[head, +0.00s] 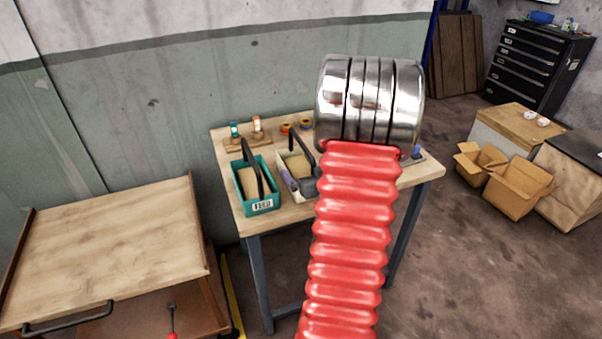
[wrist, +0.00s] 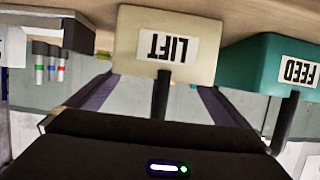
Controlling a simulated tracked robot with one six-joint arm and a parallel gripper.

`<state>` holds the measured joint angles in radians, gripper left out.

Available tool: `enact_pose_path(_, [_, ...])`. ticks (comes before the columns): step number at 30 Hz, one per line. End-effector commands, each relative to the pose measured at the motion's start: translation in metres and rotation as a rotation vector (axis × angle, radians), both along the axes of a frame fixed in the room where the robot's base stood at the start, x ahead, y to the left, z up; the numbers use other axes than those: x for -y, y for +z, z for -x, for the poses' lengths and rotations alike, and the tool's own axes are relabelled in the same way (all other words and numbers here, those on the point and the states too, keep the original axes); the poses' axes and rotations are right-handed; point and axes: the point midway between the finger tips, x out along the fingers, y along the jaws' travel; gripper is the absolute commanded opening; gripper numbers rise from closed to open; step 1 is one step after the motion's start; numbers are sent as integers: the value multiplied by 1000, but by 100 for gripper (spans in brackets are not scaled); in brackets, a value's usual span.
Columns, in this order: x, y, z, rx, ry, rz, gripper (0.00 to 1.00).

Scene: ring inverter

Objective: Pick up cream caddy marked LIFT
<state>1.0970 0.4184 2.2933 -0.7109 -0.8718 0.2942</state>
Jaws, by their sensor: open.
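The cream caddy (head: 283,159) stands on the workbench, right of a teal caddy (head: 262,194), with a dark handle over it. My arm partly hides it in the head view. In the wrist view, which is upside down, the cream caddy (wrist: 206,56) shows its LIFT label at top centre, with its dark handle below. My gripper (wrist: 157,84) is open and empty, its purple-grey fingers spread to either side of the handle. I cannot tell whether they touch the caddy.
The teal caddy marked FEED (wrist: 248,57) stands close beside the cream one. A grey-white holder (wrist: 45,30) and colour-banded markers (wrist: 52,68) show at left in the wrist view. The workbench (head: 419,170) backs onto a wall. Cardboard boxes (head: 515,190) sit on the floor at right.

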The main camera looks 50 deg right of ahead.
Motion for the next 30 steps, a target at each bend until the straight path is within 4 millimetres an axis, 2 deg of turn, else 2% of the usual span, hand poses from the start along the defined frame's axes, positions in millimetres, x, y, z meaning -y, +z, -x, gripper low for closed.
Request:
enact_pose_path(6, [11,-9,-19,0,1,0,100])
enact_pose_path(24, [13,-10,-21,0,-2,1,100])
enact_pose_path(30, [13,-10,-21,0,-1,0,87])
